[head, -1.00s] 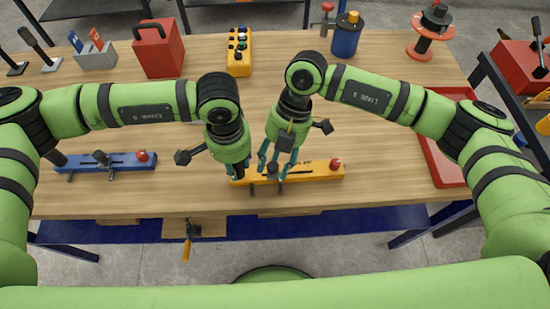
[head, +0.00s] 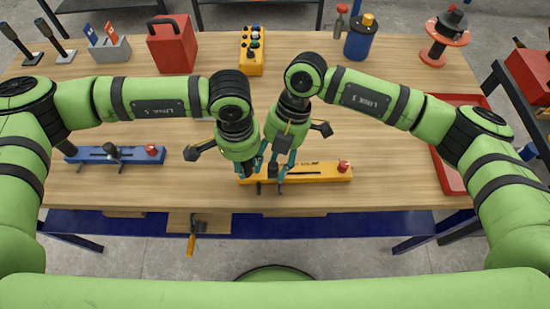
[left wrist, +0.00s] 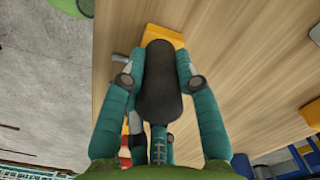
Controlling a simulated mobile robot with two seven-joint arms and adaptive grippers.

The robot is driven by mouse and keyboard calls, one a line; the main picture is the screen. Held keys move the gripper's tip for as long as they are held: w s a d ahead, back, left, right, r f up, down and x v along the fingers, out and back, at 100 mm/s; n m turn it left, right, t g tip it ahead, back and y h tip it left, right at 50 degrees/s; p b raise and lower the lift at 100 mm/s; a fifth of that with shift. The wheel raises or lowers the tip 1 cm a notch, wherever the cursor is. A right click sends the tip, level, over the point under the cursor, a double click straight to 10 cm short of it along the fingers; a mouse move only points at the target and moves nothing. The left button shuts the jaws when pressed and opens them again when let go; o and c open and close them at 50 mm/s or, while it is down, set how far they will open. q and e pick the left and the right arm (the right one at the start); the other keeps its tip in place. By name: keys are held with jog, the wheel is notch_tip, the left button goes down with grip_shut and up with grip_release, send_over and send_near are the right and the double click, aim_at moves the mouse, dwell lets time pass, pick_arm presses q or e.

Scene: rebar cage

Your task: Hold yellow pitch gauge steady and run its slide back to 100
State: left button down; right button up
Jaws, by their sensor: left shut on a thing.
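The yellow pitch gauge (head: 318,172) lies on the workbench, with a red knob (head: 343,167) at its right end. My left gripper (head: 247,172) is shut on the gauge's left end; a yellow end of the gauge also shows past the fingers in the left wrist view (left wrist: 160,33). My right gripper (head: 273,174) points down over the gauge just right of the left gripper, nearly touching it. Its fingers hide the slide's knob, and I cannot tell how tightly they close. A dark lever (head: 280,188) sticks out at the gauge's front beneath them. The scale reading is not legible.
A blue gauge (head: 130,155) lies to the left. A red box (head: 171,48), a yellow button box (head: 252,55) and a blue canister (head: 361,42) stand at the back. A red tray (head: 447,160) is at the right.

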jog(key=shift+w+d, duration=0.15)
jog(key=shift+d, duration=1.1)
jog(key=v, duration=1.2)
jog(key=a+r+n+y, duration=0.1)
jog(key=a+r+y, duration=0.1)
jog(key=r+y, duration=0.2)
jog(key=w+a+r+n+t+y, duration=0.1)
jog(key=a+r+y, duration=0.2)
jog(key=r, duration=0.6)
jog(key=a+r+n+t+y, duration=0.1)
jog(key=a+r+y, duration=0.1)
jog(key=r+y, duration=0.3)
jog(key=shift+w+a+r, duration=0.15)
jog(key=shift+a+r, duration=0.05)
jog(key=shift+r, duration=0.8)
jog(key=shift+n, duration=0.3)
